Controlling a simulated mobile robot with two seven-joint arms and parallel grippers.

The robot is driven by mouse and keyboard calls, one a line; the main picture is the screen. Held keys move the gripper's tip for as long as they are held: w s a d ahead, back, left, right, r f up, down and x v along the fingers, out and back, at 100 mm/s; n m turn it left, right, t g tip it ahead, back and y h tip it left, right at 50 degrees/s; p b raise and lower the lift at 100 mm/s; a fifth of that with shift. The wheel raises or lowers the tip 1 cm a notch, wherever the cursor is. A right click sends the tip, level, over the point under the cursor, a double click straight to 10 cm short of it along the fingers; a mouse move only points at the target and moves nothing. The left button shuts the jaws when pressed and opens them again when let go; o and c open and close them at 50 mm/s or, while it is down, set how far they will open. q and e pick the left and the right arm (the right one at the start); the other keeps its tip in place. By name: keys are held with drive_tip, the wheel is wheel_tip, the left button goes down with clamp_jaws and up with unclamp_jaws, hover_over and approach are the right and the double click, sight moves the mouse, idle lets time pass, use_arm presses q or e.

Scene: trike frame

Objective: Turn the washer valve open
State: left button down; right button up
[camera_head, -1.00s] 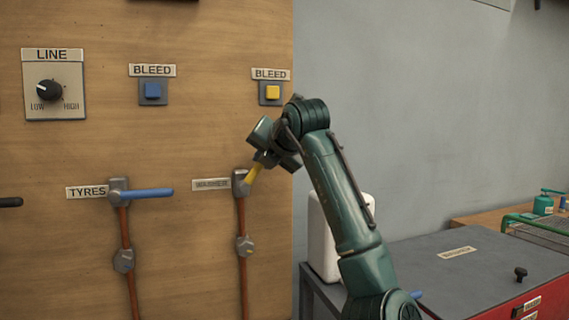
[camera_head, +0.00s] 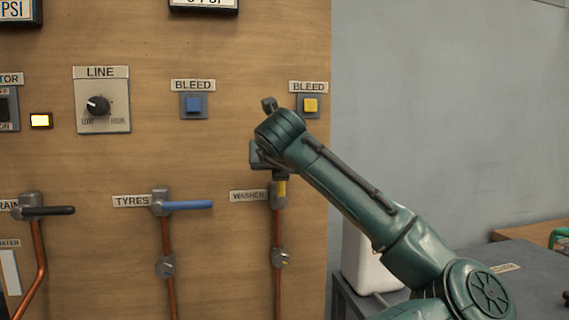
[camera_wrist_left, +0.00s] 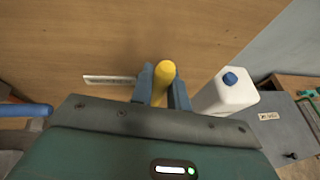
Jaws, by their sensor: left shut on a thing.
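The washer valve (camera_head: 275,203) sits at the top of a copper pipe on the wooden panel, right of the WASHER label (camera_head: 248,196). Its yellow handle (camera_head: 281,188) points nearly straight up, in line with the pipe. My left gripper (camera_head: 279,175) is shut on the handle, and the arm hides the handle's upper part in the head view. In the left wrist view, the yellow handle (camera_wrist_left: 165,75) stands between the two fingers of my left gripper (camera_wrist_left: 161,90). My right gripper is not in view.
The blue TYRES handle (camera_head: 188,205) and the black DRAIN handle (camera_head: 48,211) point right, to the left of the washer valve. A yellow BLEED button (camera_head: 310,105) is just above my wrist. A white container (camera_head: 366,262) with a blue cap (camera_wrist_left: 231,78) stands right of the panel.

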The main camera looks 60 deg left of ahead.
use_arm(q)
drive_tip(key=shift+s, duration=0.1)
idle(0.3)
drive_tip(key=c, duration=1.3)
unclamp_jaws()
drive_tip(key=shift+c, duration=0.2)
drive_tip(key=v, duration=1.3)
drive_tip(key=shift+r, duration=0.1)
